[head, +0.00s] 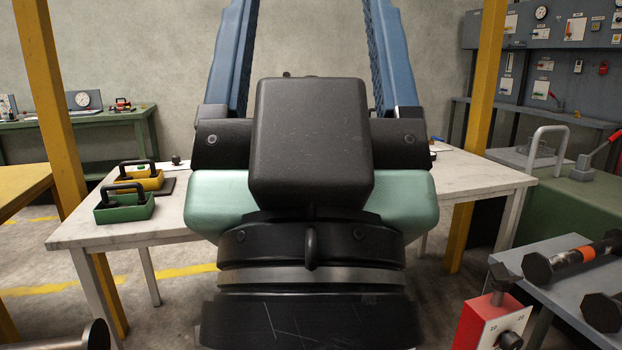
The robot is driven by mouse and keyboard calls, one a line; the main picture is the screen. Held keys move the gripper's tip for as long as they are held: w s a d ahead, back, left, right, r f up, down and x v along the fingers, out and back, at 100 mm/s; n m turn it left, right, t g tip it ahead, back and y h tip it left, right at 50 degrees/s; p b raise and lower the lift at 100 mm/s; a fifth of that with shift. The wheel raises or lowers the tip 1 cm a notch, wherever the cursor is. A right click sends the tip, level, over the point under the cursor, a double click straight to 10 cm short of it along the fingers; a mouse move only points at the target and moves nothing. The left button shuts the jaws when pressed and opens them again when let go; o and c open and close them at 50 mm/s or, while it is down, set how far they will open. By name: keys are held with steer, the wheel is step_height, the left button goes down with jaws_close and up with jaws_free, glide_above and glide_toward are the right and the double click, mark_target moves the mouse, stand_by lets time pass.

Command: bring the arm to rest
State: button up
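My gripper (308,30) fills the middle of the head view, close to the camera and pointing up. Its two blue fingers stand wide apart, with only the bare wall showing between them. The fingertips are cut off by the top edge. A dark flanged spool (559,261) with an orange band lies on the grey bench at the right, well apart from my gripper. Part of another dark flanged piece (603,312) shows in front of it at the picture's edge.
A white table (80,232) stands behind my gripper, bearing a green tray (124,208) and a yellow tray (150,182). A red box with a knob (487,322) is at the lower right. Yellow posts (52,100) rise on both sides. My gripper hides the table's middle.

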step_height(320, 180, up, 26)
steer(key=p, duration=2.3)
steer(key=shift+r+p, duration=0.15)
steer(key=shift+p, duration=0.25)
